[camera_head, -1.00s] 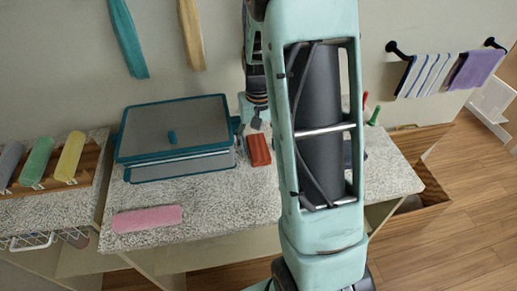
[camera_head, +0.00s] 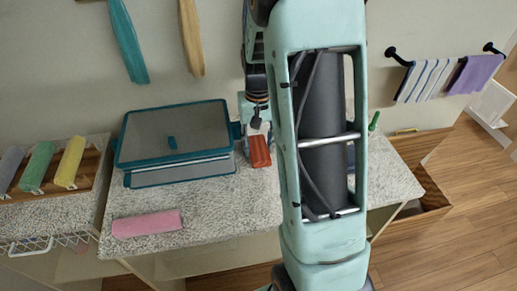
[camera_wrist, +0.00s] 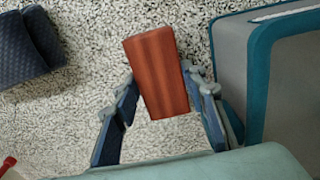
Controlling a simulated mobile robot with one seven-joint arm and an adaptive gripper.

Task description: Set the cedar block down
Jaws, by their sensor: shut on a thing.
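The cedar block (camera_head: 260,151) is reddish-brown and sits at the right end of the grey lidded box with teal edges (camera_head: 172,138), over the speckled counter (camera_head: 220,200). In the wrist view the cedar block (camera_wrist: 157,70) is between the two blue fingers of my gripper (camera_wrist: 165,100), which is shut on its near part. Its far end sticks out beyond the fingertips. I cannot tell whether its underside touches the counter. In the head view my gripper (camera_head: 257,131) is at the block's far end, partly hidden by my arm.
A pink roll (camera_head: 147,223) lies at the counter's front left. A dark folded cloth (camera_wrist: 28,45) lies left of the block in the wrist view. Speckled counter in front of the block is clear.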

